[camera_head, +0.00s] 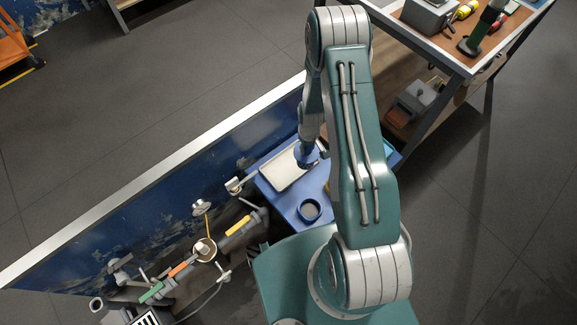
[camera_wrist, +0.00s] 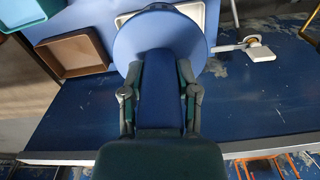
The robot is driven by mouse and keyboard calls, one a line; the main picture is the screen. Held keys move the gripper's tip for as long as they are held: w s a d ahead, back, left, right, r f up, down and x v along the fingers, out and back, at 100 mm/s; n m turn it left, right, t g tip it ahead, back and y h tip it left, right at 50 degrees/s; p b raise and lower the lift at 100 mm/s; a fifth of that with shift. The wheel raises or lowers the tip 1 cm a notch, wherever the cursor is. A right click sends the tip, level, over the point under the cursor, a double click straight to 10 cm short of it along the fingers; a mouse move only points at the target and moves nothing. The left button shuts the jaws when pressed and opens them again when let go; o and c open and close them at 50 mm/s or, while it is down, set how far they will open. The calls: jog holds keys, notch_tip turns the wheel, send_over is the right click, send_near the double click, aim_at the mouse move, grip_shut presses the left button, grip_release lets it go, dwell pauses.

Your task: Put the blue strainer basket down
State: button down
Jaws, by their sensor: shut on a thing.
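The blue strainer basket (camera_wrist: 160,35) shows as a round, pale-blue bowl shape with a darker part at its top edge in the wrist view. My gripper (camera_wrist: 160,78) is shut on it, with one finger on each side of a dark blue part. In the head view the basket (camera_head: 306,154) is a small blue shape at the end of my arm, by the right end of a white tray (camera_head: 281,174). I cannot tell whether the basket touches anything below. Its inside is hidden, and my arm hides part of the area to its right.
The tray lies on a blue worktop (camera_head: 285,204), with a dark blue round container (camera_head: 310,209) near its front. A brown tray (camera_wrist: 75,53) and a teal tray (camera_wrist: 28,13) show in the wrist view. A long blue panel (camera_head: 150,215) and pipework (camera_head: 200,248) stand left.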

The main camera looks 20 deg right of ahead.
jog(key=s+d+f+n, duration=0.1)
jog(key=s+d+f, duration=0.1)
jog(key=s+f, duration=0.4)
jog(key=w+a+f, duration=0.4)
jog(key=w+f, duration=0.1)
jog(key=f, duration=0.2)
jog(key=w+a+f, duration=0.5)
jog(key=w+f, duration=0.1)
jog(key=f, duration=0.1)
jog(key=shift+w+f, duration=0.15)
jog(key=shift+f, duration=0.25)
jog(key=shift+n, duration=0.3)
jog(key=shift+c, duration=1.8)
grip_release()
jog(key=shift+f, duration=0.1)
